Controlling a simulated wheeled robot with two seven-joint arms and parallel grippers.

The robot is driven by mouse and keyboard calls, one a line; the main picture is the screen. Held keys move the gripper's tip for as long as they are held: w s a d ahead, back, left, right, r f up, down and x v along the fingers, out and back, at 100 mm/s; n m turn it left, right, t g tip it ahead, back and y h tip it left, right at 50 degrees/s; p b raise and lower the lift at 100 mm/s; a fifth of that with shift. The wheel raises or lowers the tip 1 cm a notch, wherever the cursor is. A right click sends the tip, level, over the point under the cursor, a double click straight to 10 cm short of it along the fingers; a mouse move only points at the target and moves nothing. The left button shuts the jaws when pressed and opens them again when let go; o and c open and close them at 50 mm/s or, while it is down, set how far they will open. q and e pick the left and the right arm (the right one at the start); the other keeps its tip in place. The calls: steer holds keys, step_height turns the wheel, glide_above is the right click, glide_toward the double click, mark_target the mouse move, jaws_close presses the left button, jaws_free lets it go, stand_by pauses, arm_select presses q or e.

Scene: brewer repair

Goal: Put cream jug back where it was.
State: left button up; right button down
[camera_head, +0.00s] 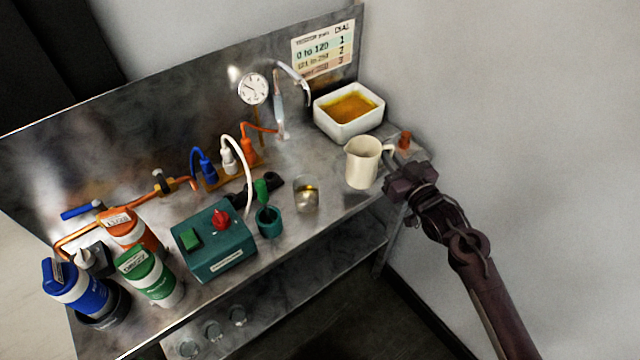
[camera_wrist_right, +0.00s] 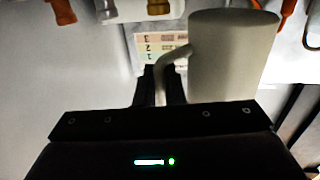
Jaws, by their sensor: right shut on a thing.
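The cream jug (camera_head: 363,162) stands upright at the right end of the steel bench, in front of the white basin. It looks to be on or just above the bench top; I cannot tell which. My right gripper (camera_head: 397,178) comes in from the right and is shut on the jug's handle. In the right wrist view the jug (camera_wrist_right: 232,55) fills the upper right, with its handle between the fingers (camera_wrist_right: 160,88). My left gripper is not in view.
A white basin of amber liquid (camera_head: 349,108) stands behind the jug. A small orange-topped part (camera_head: 405,140) is right of it. A glass beaker (camera_head: 306,194), a green cup (camera_head: 269,221) and a teal control box (camera_head: 213,242) stand to the left. Several bottles crowd the left end.

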steer(key=a+r+b, duration=0.1)
steer(key=r, duration=0.4)
steer(key=w+a+r+b, duration=0.1)
steer(key=a+r, duration=0.1)
steer(key=r, duration=0.3)
steer(key=a+r+b, duration=0.1)
steer(key=a+r, duration=0.1)
steer(key=r, duration=0.3)
steer(key=shift+w+a+b, duration=0.1)
steer(key=shift+w+b, duration=0.2)
steer(key=shift+w, duration=0.1)
steer(key=shift+s, duration=0.1)
step_height(320, 180, down, 19)
steer(key=shift+f+p, duration=0.1)
steer(key=shift+p, duration=0.75)
steer(key=shift+f, duration=0.2)
steer(key=c, duration=1.8)
jaws_free()
